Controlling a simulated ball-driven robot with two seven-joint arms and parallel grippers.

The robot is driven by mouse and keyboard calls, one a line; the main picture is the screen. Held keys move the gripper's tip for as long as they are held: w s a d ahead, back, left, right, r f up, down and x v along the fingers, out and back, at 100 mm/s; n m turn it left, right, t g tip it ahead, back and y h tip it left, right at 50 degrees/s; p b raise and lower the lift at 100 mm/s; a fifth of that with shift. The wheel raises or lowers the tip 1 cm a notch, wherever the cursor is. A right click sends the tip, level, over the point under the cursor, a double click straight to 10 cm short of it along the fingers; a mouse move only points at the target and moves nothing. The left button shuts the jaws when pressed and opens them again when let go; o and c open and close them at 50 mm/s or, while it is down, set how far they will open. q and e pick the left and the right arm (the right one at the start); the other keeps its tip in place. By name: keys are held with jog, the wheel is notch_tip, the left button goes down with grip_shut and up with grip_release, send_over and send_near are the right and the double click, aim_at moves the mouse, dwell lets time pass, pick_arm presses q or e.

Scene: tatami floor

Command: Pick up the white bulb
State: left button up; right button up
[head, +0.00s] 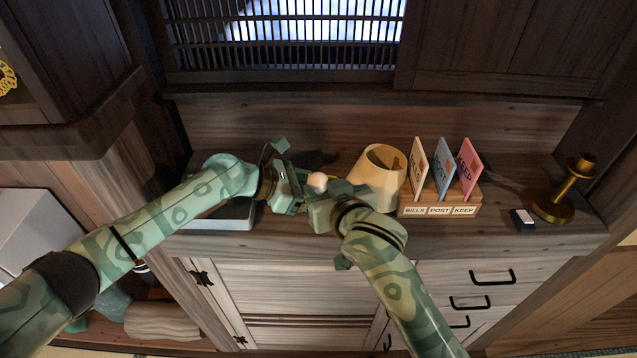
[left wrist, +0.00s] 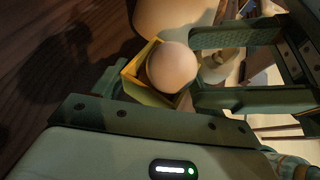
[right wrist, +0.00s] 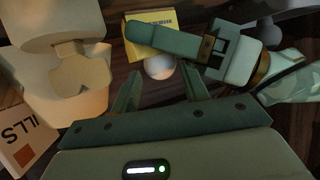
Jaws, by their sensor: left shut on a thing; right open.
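The white bulb (head: 317,182) stands in a small open yellow box; its round top is clear. In the left wrist view the bulb (left wrist: 171,67) sticks out of the box (left wrist: 140,70). My left gripper (head: 298,190) is shut on the yellow box. My right gripper (head: 322,196) is open; in the left wrist view its two fingers (left wrist: 205,68) point at the bulb from the right. In the right wrist view the bulb (right wrist: 159,67) lies just beyond and between the open fingertips (right wrist: 157,84). Contact cannot be told. The bulb's lower part is hidden in the box.
A cream lampshade-like thing (head: 383,160) stands close right of my right gripper. A wooden letter rack (head: 438,210) with three cards is beside it. Further right are a small black-and-white block (head: 523,219) and a brass candlestick (head: 553,208). Bare cabinet top (head: 495,237) lies in front.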

aim_at(322, 187)
jog(key=shift+x, duration=1.2)
jog(key=c, duration=0.4)
pick_arm(q)
jog(key=o, duration=0.8)
pick_arm(e)
notch_tip(322, 187, up, 10)
pick_arm(q)
jog(key=shift+o, duration=0.2)
